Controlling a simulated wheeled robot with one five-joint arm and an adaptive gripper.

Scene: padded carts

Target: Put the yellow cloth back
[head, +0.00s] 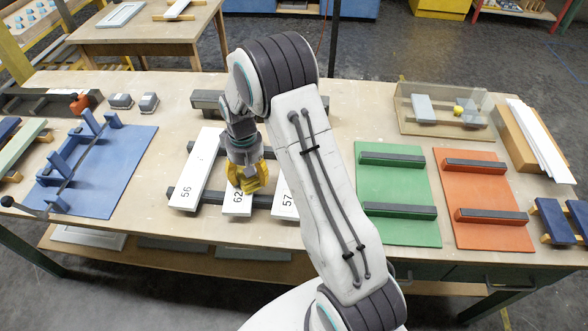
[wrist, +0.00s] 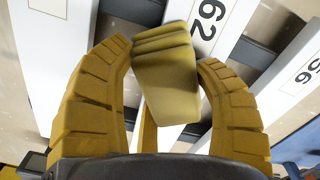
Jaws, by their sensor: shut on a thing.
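The yellow cloth (wrist: 168,85) shows in the wrist view as a folded, ridged pad between the two curved yellow fingers of my gripper (wrist: 163,58). My gripper is shut on it. In the head view my gripper (head: 247,184) points down over the white panel marked 62 (head: 238,203). There the cloth is hard to tell from the yellow fingers. Panel 62 also shows in the wrist view (wrist: 225,22), behind the cloth. I cannot tell whether the cloth touches the panel.
White panels 56 (head: 196,175) and 57 (head: 285,208) flank panel 62 on dark rails. A blue fixture board (head: 120,180) lies left. Green (head: 400,165) and orange (head: 478,180) boards with dark bars lie right. A clear case (head: 440,100) holds grey blocks and a yellow ball.

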